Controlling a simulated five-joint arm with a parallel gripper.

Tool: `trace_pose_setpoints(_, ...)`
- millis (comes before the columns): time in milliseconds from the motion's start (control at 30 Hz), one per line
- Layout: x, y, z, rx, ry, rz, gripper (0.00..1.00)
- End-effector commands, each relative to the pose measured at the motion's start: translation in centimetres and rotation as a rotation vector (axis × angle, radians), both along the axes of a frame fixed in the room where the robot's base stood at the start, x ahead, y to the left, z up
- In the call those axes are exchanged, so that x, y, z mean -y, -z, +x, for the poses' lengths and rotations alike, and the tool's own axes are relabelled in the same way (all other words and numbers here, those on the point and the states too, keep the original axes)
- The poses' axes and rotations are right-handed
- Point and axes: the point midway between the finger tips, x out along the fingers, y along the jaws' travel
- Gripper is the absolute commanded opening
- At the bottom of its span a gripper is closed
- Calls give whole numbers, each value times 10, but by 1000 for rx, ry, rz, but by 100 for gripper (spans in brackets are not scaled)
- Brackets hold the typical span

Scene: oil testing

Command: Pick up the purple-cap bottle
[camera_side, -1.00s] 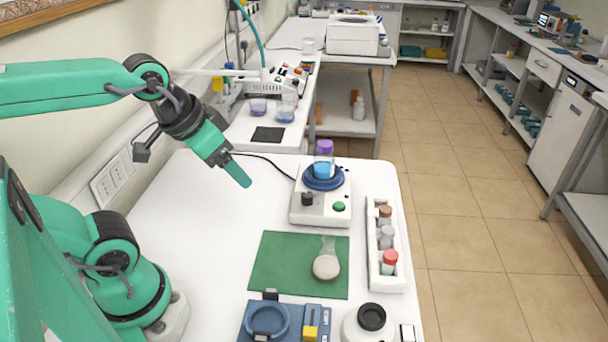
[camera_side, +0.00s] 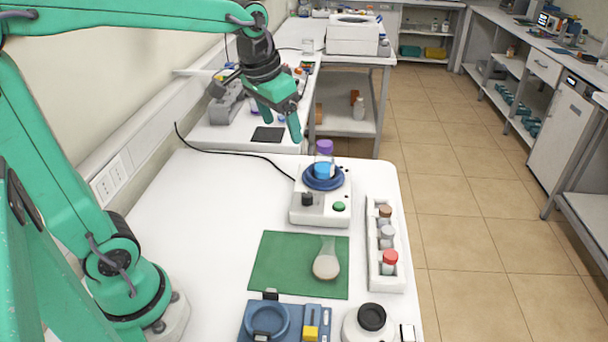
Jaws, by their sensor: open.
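The purple-cap bottle (camera_side: 324,160) stands upright on the round blue top of the white stirrer device (camera_side: 323,207). It is clear with blue liquid inside and a purple cap. My gripper (camera_side: 280,128) is open and empty. It hangs in the air, above and to the left of the bottle in the picture, with its fingers pointing down. It does not touch the bottle. How far apart they are in depth is hard to tell.
A white rack (camera_side: 385,240) with several capped vials stands right of the device. A flask (camera_side: 326,262) is on a green mat (camera_side: 275,275) in front. A blue device (camera_side: 285,320) and a black-lidded jar (camera_side: 372,318) stand nearest. The white table's left side is clear.

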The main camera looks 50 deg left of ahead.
Motion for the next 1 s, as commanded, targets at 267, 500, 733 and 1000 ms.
trace_pose_setpoints(267,-14,15,55,-85,-3,0,76)
trace_pose_setpoints(500,-28,38,100,-152,-3,-4,76)
trace_pose_setpoints(733,-43,69,138,-217,-2,-10,76)
trace_pose_setpoints(1000,-56,101,166,-272,-1,-17,76)
